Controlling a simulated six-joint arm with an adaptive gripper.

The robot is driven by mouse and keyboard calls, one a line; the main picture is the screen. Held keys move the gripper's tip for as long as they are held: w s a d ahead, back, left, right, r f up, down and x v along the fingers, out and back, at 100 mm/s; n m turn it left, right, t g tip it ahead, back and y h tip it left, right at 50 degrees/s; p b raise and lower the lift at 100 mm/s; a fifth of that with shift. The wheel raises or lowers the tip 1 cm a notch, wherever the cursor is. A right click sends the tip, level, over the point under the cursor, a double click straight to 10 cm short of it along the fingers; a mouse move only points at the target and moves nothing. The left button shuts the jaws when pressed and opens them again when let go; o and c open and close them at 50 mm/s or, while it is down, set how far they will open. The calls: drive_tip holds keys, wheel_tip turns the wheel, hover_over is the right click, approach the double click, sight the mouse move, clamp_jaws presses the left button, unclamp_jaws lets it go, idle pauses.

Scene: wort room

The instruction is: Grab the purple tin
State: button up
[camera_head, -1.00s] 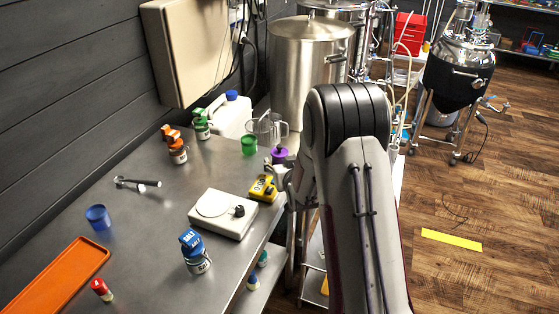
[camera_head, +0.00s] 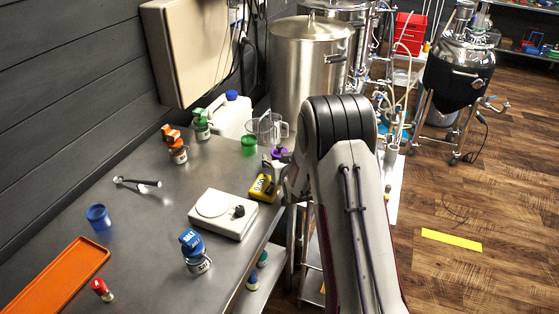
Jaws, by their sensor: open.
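The purple tin (camera_head: 279,152) stands near the far right edge of the steel table (camera_head: 150,215), just left of my arm. Part of it is hidden behind my gripper (camera_head: 273,168). My gripper is open and reaches out from the left side of my arm, right at the tin in the picture. I cannot tell whether its fingers are around the tin or only in front of it.
A yellow device (camera_head: 262,188) lies just in front of my gripper, beside a white scale (camera_head: 223,214). A green cup (camera_head: 248,145) and a clear jug (camera_head: 270,128) stand behind.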

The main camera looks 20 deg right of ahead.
drive_tip(key=shift+w+f, duration=0.1)
drive_tip(key=shift+w, duration=0.15)
drive_tip(key=shift+c, duration=0.4)
drive_tip(key=c, duration=1.4)
